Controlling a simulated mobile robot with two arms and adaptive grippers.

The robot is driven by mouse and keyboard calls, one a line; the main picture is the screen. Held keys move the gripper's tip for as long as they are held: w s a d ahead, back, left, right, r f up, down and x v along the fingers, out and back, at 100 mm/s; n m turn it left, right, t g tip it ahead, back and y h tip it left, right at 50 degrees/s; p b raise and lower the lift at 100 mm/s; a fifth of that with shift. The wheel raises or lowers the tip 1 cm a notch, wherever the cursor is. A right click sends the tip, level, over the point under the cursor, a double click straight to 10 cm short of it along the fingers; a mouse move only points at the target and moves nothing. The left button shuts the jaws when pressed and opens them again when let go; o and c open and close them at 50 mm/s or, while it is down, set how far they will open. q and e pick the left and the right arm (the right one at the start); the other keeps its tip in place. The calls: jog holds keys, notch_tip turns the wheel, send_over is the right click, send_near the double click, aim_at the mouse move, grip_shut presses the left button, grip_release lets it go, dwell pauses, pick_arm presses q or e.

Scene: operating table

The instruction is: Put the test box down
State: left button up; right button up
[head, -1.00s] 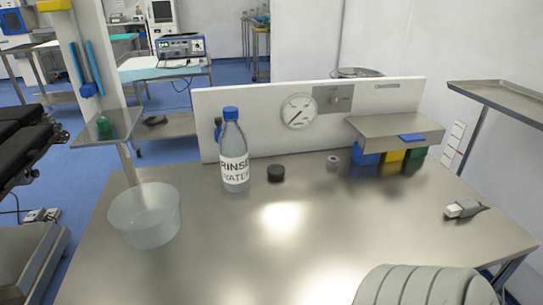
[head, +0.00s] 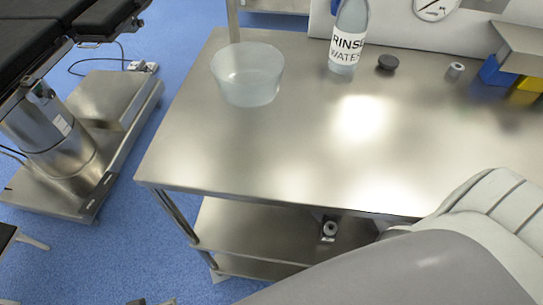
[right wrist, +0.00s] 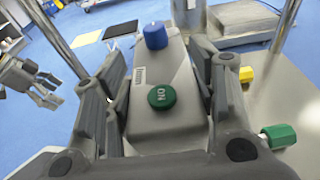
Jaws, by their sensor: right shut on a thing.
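The test box (right wrist: 165,85) is grey, with a blue knob (right wrist: 155,36) and a round green button (right wrist: 162,97) on its face. In the right wrist view my right gripper (right wrist: 160,62) is shut on it, with fingers along both sides. Whether its underside touches anything cannot be seen. The box and right gripper do not show in the head view. My left gripper (right wrist: 42,84) is open and empty at the left of the right wrist view, apart from the box. The steel table (head: 250,150) fills the middle of the head view.
A clear bowl (head: 247,85) stands at the table's back left. A rinse-water bottle (head: 347,45) and black cap (head: 387,62) stand to its right. The front middle of the tabletop is clear. A lower shelf (head: 245,230) lies beneath. The operating table base (head: 60,150) stands left.

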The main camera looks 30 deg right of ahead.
jog(key=shift+w+d, duration=0.45)
jog(key=shift+w, duration=0.15)
jog(key=shift+w+d, duration=0.4)
jog(key=shift+w, duration=0.2)
pick_arm(q)
jog(key=shift+w+b+v, duration=0.15)
jog(key=shift+b+v, duration=0.1)
jog(key=shift+v, duration=0.75)
jog(key=shift+w+b+v, duration=0.2)
jog(key=shift+b+v, duration=0.05)
jog(key=shift+v, duration=0.8)
pick_arm(e)
jog(key=shift+w+d+f, duration=0.15)
jog(key=shift+w+f, duration=0.05)
jog(key=shift+f, duration=0.65)
jog(key=shift+w+d+f, duration=0.1)
jog(key=shift+w+f, duration=0.05)
jog(key=shift+f, duration=0.7)
pick_arm(q)
jog(key=shift+r, duration=0.1)
jog(key=shift+a+r, duration=0.1)
jog(key=shift+r, duration=0.2)
pick_arm(e)
jog(key=shift+f, duration=0.15)
pick_arm(q)
jog(key=shift+r, duration=0.1)
